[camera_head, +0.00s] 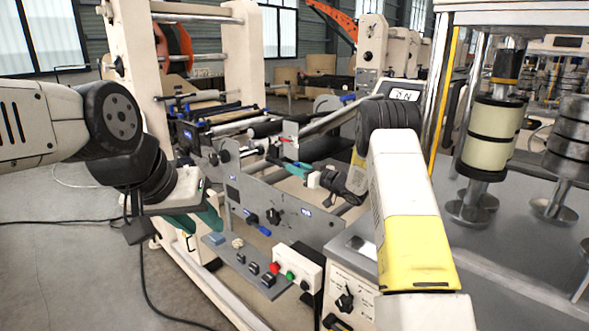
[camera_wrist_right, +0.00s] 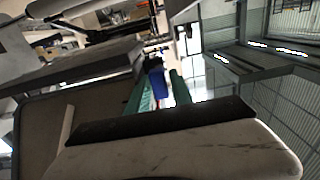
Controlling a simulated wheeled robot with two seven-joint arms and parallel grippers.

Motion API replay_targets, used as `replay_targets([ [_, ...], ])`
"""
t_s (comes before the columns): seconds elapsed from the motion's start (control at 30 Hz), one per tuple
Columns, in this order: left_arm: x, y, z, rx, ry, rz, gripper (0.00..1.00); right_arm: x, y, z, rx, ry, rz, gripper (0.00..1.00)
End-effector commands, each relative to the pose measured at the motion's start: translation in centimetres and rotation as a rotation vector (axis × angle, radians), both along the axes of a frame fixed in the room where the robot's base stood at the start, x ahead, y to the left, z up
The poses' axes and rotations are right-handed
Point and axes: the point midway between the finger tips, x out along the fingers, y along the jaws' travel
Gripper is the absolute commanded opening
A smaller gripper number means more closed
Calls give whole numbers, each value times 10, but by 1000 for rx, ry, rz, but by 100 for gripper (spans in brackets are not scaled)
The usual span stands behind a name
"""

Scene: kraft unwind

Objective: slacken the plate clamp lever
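The plate clamp lever is not clearly identifiable. In the right wrist view a blue handle-like piece (camera_wrist_right: 157,86) shows between the two teal fingers of my right gripper (camera_wrist_right: 158,92), with a bright gap beside one finger. I cannot tell whether it touches either finger. In the head view my right gripper (camera_head: 290,166) reaches left over the top of the grey machine plate (camera_head: 245,195). A blue-handled lever (camera_head: 264,230) sits lower on the plate's face, apart from that gripper. My left gripper (camera_head: 205,218) is near the plate's left end, its teal fingers partly hidden.
A control shelf with buttons (camera_head: 245,262) and a switch box with red and green buttons (camera_head: 297,270) stand below the plate. Rollers (camera_head: 225,125) lie behind it. A grey bench (camera_head: 500,245) with metal stands is at right. Open floor (camera_head: 60,270) lies at left.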

Motion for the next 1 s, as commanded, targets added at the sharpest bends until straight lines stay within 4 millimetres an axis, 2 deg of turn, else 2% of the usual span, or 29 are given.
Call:
replay_targets([
  [0.2, 0, 0, 0, 0, 0, 0, 36, 1, 0, 0, 0, 0, -1, 27],
  [0.37, 0, 0, 0, 0, 0, 0, 36, 0, 0, 0, -1, -1, -1, 0],
  [1.0, 0, 0, 0, 0, 0, 0, 36, 0, 0, 0, -1, -1, -1, 0],
])
